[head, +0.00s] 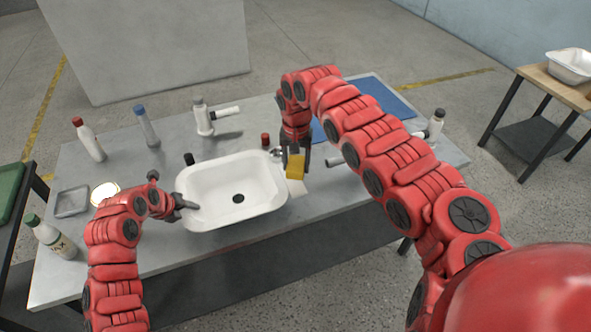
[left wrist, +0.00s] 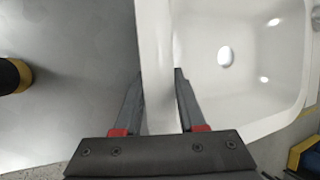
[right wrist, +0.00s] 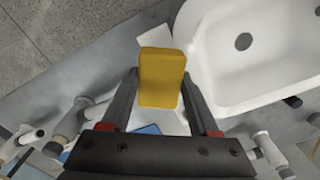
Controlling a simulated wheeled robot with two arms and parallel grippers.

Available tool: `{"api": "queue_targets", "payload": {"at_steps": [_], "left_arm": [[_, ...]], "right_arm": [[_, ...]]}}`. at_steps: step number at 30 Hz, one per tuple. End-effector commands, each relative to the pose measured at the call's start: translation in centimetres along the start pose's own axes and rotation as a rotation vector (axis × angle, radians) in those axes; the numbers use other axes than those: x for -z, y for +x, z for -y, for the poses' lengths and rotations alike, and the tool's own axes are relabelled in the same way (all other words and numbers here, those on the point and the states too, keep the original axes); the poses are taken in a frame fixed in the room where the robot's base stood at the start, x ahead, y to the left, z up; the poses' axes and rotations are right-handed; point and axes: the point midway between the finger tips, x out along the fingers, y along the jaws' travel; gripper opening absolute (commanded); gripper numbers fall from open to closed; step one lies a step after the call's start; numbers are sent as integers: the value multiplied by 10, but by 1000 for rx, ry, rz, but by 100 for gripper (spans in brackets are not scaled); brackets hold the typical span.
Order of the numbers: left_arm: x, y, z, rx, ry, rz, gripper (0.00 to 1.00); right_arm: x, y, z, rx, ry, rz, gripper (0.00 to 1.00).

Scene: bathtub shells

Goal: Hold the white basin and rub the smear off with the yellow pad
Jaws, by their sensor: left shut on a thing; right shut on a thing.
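The white basin (head: 214,207) sits on the grey table with a dark drain hole in its floor. My left gripper (head: 181,203) is shut on the basin's left rim; the left wrist view shows the rim (left wrist: 157,60) between its fingers (left wrist: 158,85). My right gripper (head: 295,158) is shut on the yellow pad (head: 295,167) and holds it just beyond the basin's right rim. The pad also shows between the fingers in the right wrist view (right wrist: 162,80). I cannot make out a smear on the visible basin surfaces.
Several bottles, including a red-capped one (head: 89,140) and a blue-capped one (head: 146,126), stand behind and left of the basin. A blue mat (head: 385,98) lies at the back right. A green-capped bottle (head: 52,237) stands at the front left.

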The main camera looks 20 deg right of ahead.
Motion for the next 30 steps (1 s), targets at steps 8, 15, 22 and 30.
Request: {"api": "queue_targets", "payload": {"at_steps": [8, 15, 22, 30], "left_arm": [[0, 0, 0, 1, 0, 0, 0], [0, 0, 0, 1, 0, 0, 0], [0, 0, 0, 1, 0, 0, 0], [0, 0, 0, 1, 0, 0, 50]], "right_arm": [[0, -23, 0, 1, 1, 0, 9], [0, -31, 0, 1, 0, -1, 9], [0, -31, 0, 0, 0, 0, 9], [0, -30, 0, 0, 0, 0, 9]]}}
